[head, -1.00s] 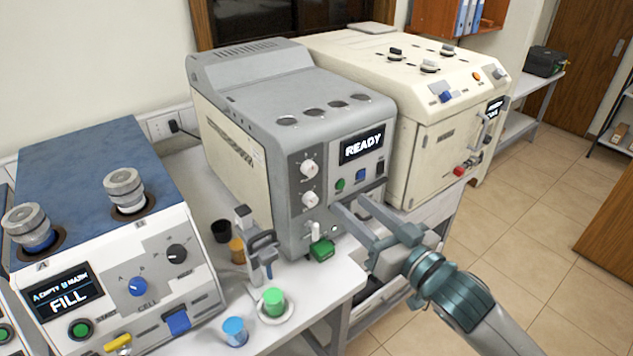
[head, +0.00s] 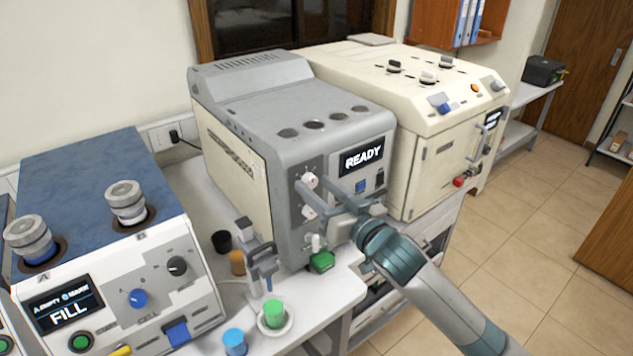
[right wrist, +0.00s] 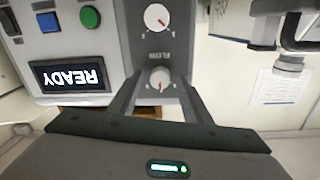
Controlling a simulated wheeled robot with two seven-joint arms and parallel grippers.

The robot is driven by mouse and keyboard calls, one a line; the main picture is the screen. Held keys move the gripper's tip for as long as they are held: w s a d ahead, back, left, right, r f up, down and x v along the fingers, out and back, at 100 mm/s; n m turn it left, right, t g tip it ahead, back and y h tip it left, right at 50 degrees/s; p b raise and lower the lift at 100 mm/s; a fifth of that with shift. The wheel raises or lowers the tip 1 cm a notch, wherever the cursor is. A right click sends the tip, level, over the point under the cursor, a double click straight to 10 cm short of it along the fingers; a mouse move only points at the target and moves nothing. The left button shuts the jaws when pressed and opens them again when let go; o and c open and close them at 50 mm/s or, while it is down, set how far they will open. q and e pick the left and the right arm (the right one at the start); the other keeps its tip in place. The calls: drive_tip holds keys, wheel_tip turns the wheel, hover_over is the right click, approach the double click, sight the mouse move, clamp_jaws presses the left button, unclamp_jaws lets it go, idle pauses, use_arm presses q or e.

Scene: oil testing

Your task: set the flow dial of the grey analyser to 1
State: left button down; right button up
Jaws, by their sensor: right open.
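The grey analyser (head: 235,115) stands on the bench, its screen reading READY. Two white dials sit one above the other on its dark front strip. The upper dial (head: 310,180) and lower dial (head: 309,211) also show, upside down, in the right wrist view, with a FLOW label (right wrist: 160,55) between them. My right gripper (head: 311,172) is open at the strip. In the wrist view its fingers (right wrist: 159,82) lie either side of the upper dial (right wrist: 160,78), whose red mark points down in the picture; contact cannot be told. My left gripper is out of view.
A green button (right wrist: 90,17) and blue button (head: 360,187) sit beside the strip. The cream machine (head: 430,110) is to the right, the blue-topped machine (head: 95,185) to the left.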

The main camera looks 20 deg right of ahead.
drive_tip(key=shift+w+a, duration=0.1)
drive_tip(key=shift+w, duration=0.2)
drive_tip(key=c, duration=1)
drive_tip(key=shift+c, duration=0.2)
drive_tip(key=shift+n, duration=0.4)
drive_tip(key=n+p, duration=0.1)
drive_tip(key=n, duration=0.3)
drive_tip(key=n+p, duration=0.1)
drive_tip(key=n, duration=0.4)
drive_tip(key=shift+n, duration=0.3)
